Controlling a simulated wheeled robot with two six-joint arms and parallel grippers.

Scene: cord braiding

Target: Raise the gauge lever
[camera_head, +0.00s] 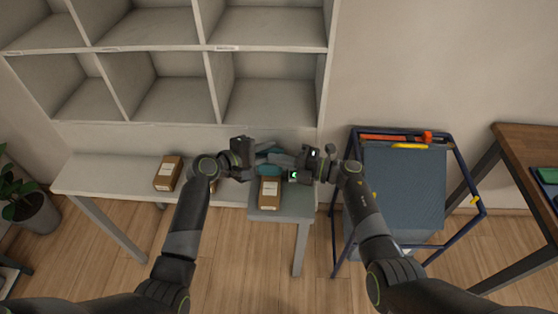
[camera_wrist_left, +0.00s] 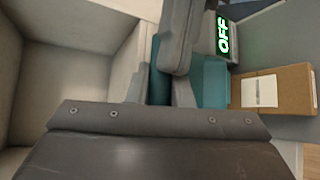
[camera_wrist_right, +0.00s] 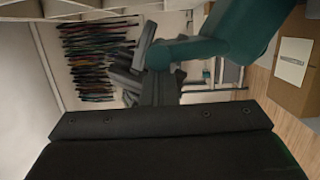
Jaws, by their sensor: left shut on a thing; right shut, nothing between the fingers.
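A teal device (camera_head: 271,169) stands on the right end of the white table, between my grippers. It fills the middle of the left wrist view (camera_wrist_left: 211,82), beside a grey block with a green "OFF" display (camera_wrist_left: 222,38). My left gripper (camera_head: 255,160) is at the device's left side and shut on a teal piece there; the contact is mostly hidden. My right gripper (camera_head: 294,165) is shut and empty at the device's right side. A teal arm-like part (camera_wrist_right: 230,32) shows close to it in the right wrist view. I cannot clearly single out the gauge lever.
A cardboard box (camera_head: 269,193) sits just in front of the device, and another box (camera_head: 168,173) lies further left on the table (camera_head: 110,175). Grey shelving (camera_head: 160,60) rises behind. A blue-framed cart (camera_head: 405,185) stands right, with a brown table (camera_head: 535,150) beyond.

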